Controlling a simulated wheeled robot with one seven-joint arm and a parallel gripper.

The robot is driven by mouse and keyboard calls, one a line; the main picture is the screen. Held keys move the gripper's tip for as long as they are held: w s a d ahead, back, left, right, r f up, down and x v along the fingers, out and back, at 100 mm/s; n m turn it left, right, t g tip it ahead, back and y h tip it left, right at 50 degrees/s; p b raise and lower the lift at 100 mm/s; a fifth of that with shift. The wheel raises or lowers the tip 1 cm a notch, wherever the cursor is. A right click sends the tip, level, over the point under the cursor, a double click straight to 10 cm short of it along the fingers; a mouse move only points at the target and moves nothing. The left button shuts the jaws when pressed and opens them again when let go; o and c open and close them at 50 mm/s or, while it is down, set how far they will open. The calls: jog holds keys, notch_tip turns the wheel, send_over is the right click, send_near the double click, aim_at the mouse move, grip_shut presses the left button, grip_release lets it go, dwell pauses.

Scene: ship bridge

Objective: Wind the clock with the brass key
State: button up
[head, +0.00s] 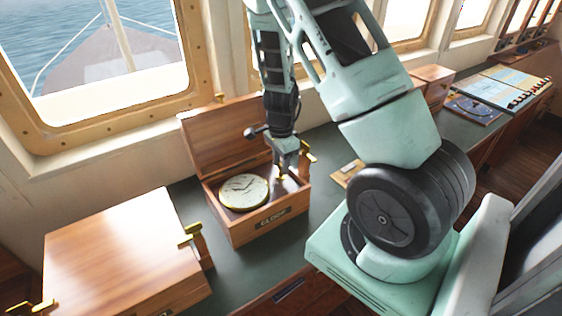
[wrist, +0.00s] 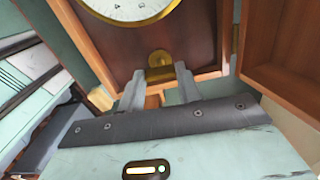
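The clock (head: 244,191) has a round cream dial with a brass rim and lies face up in an open wooden box (head: 250,233) labelled CLOCK. Its dial edge also shows in the wrist view (wrist: 128,12). The brass key (wrist: 160,62) stands in a brass holder in the box, beside the dial. In the head view a little brass (head: 281,178) shows under my fingers. My gripper (head: 284,166) points down into the right side of the box. In the wrist view its fingers (wrist: 158,78) are apart, one on each side of the key, with gaps visible.
The box's raised lid (head: 225,135) stands behind the clock, close to my wrist. A closed wooden box (head: 115,250) with brass latches is at the left. Another wooden box (head: 432,84) and a chart board (head: 505,88) are farther right.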

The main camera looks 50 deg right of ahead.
jog(key=shift+c, duration=1.2)
jog(key=shift+n+b, duration=0.4)
jog(key=shift+n, duration=0.4)
jog(key=o, duration=1)
notch_tip(320, 180, up, 17)
jog(key=shift+r, duration=0.2)
